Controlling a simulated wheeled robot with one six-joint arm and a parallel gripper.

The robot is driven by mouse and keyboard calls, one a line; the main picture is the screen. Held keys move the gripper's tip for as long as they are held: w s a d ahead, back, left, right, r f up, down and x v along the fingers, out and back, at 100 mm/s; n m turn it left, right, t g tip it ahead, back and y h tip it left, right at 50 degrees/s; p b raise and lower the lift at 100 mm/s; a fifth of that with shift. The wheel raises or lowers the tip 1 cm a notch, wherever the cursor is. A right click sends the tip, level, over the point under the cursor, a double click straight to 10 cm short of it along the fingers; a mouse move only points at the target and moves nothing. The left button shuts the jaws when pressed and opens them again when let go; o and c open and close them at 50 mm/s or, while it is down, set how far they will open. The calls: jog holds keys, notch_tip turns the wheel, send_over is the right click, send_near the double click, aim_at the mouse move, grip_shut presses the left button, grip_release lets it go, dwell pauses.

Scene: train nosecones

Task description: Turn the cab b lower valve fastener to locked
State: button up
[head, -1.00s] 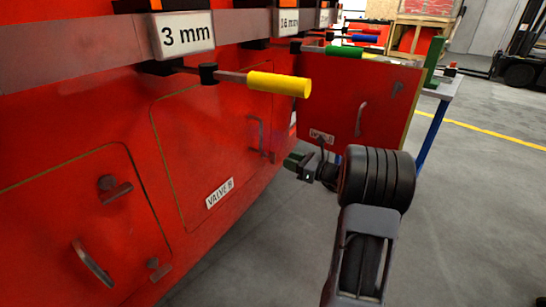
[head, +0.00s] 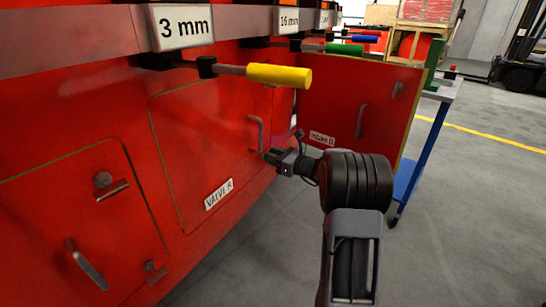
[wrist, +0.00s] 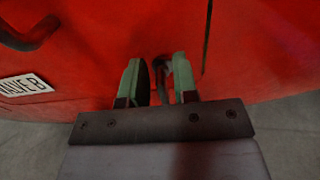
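The valve B panel (head: 195,150) is red, with a "VALVE B" label (head: 218,194) that also shows in the wrist view (wrist: 25,84). Its lower fastener is hidden behind my gripper in the head view. In the wrist view the dark fastener (wrist: 162,70) shows between and beyond my green fingertips, near the panel's edge seam. My gripper (head: 270,156) is at the panel's right edge, just below the curved handle (head: 256,133). Its fingers (wrist: 157,78) stand apart, open around or just in front of the fastener. I cannot tell whether they touch it.
A yellow-handled lever (head: 278,76) sticks out above the panel, under the "3 mm" sign (head: 182,26). An open red door (head: 365,110) stands behind my gripper. A blue-legged cart (head: 418,150) is at right. The grey floor (head: 470,220) is clear at lower right.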

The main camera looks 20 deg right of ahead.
grip_shut()
jog(key=shift+r+p, duration=0.1)
jog(key=shift+p, duration=0.25)
jog(key=m+p, duration=0.2)
jog(key=p, duration=0.2)
jog(key=m+p, duration=0.2)
jog(key=p, duration=0.1)
jog(key=d+m+p, duration=0.1)
jog(key=m+p, duration=0.2)
jog(key=p, duration=0.1)
jog(key=shift+w+p, duration=0.3)
jog(key=m+p, duration=0.3)
jog(key=f+m+p, duration=0.1)
jog(key=m+p, duration=0.2)
jog(key=m, duration=0.1)
jog(key=f+m+p, duration=0.1)
jog(key=m+p, duration=0.1)
jog(key=m, duration=0.1)
jog(key=shift+w+d+m+p, duration=0.2)
jog(key=shift+m+p, duration=0.2)
jog(key=shift+o, duration=0.7)
grip_release()
